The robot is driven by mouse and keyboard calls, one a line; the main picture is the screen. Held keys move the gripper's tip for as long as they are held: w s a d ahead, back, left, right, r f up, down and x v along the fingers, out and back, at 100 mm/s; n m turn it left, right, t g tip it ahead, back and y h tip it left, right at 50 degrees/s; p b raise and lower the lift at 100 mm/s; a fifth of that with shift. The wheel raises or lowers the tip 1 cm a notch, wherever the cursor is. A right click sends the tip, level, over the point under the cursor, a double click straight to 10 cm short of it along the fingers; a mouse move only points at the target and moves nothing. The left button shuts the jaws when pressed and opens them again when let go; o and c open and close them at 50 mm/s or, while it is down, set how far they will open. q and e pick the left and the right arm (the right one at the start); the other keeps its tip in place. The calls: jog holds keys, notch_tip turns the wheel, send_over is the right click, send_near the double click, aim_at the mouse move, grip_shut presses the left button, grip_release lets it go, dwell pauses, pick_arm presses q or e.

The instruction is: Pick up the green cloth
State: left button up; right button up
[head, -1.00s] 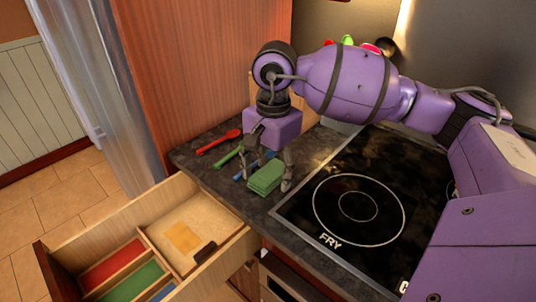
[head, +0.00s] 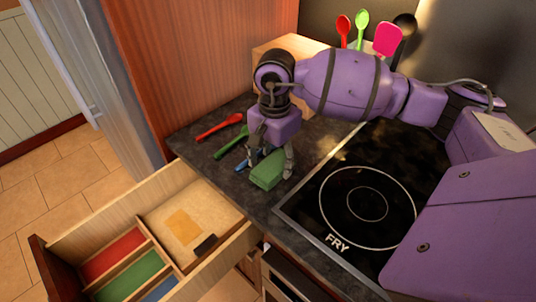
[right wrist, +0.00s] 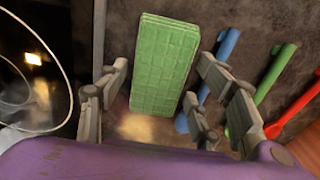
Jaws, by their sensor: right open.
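The green cloth (head: 267,172) is a folded block on the dark countertop, just left of the cooktop. It also shows in the right wrist view (right wrist: 165,65), upright in the picture between the finger pairs. My right gripper (head: 270,165) is open and points down over the cloth, with fingers on either side of it. In the right wrist view the open fingers (right wrist: 155,100) flank the cloth's lower end, with gaps on both sides. Whether a fingertip touches the counter cannot be told. My left gripper is not in view.
Red (head: 219,127), green (head: 230,142) and blue (head: 243,166) utensils lie left of the cloth. The cooktop (head: 370,200) is to the right. An open drawer (head: 190,225) with coloured compartments juts out below the counter. A wooden box (head: 285,48) and upright utensils stand behind.

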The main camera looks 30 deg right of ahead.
jog(key=shift+f, duration=0.5)
jog(key=c, duration=0.8)
jog(key=shift+r, duration=0.1)
